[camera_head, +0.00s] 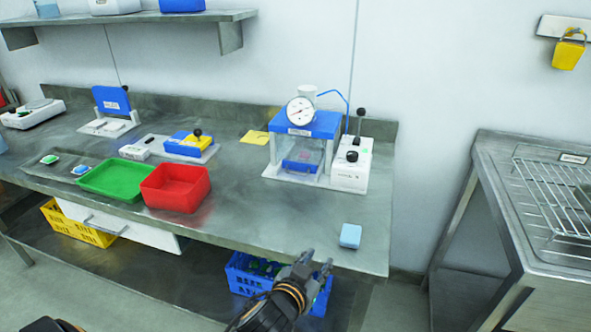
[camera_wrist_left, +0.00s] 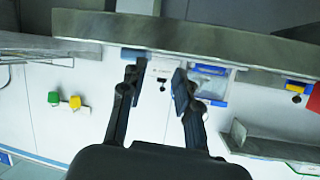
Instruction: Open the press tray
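The press (camera_head: 310,125) stands on the steel bench, with a blue top, a dial gauge and clear walls. Its press tray (camera_head: 300,165), blue at the front, sits low inside the frame and looks pushed in. A white control box (camera_head: 350,165) with black levers adjoins it on the right. My left gripper (camera_head: 315,264) is in front of and below the bench's front edge, apart from the press. Its fingers are spread and empty. In the left wrist view, the gripper (camera_wrist_left: 155,82) points toward the bench; the press (camera_wrist_left: 210,82) shows partly behind one finger. My right gripper is out of view.
A light blue block (camera_head: 350,236) lies near the bench's front right corner. A red bin (camera_head: 175,188) and green tray (camera_head: 112,181) stand left. A blue crate (camera_head: 245,282) is below the bench. Bench surface before the press is clear.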

